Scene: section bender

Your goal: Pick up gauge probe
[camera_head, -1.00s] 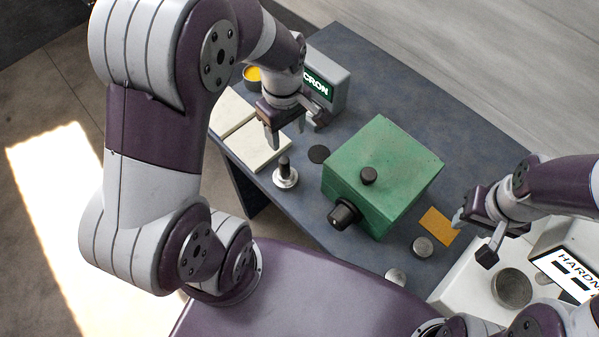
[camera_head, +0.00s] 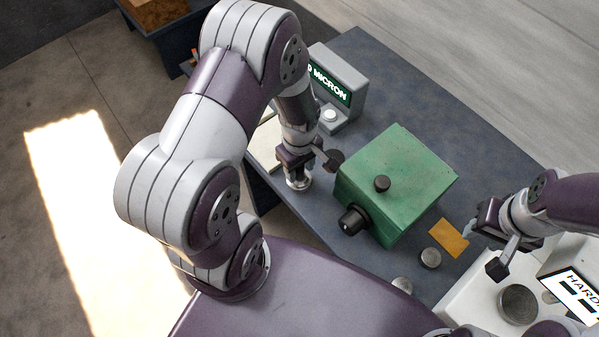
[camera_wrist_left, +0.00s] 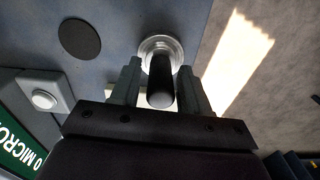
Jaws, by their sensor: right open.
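The gauge probe, a dark upright stem on a round silver base, shows its base (camera_head: 298,183) below my left gripper (camera_head: 301,168) in the head view. In the left wrist view the dark stem (camera_wrist_left: 160,85) stands between the two fingers of the left gripper (camera_wrist_left: 160,72). A gap shows on each side of the stem, so the gripper is open around it. In the head view the gripper hides most of the stem. My right gripper (camera_head: 484,250) is open and empty at the right, near an orange card (camera_head: 449,238).
A green block (camera_head: 400,175) with black knobs stands just right of the probe. A grey display unit marked MICRON (camera_head: 340,85) stands behind. A pale plate (camera_head: 264,150) lies left of the gripper. A metal cylinder (camera_head: 430,258) and a hardness unit (camera_head: 565,290) are at right.

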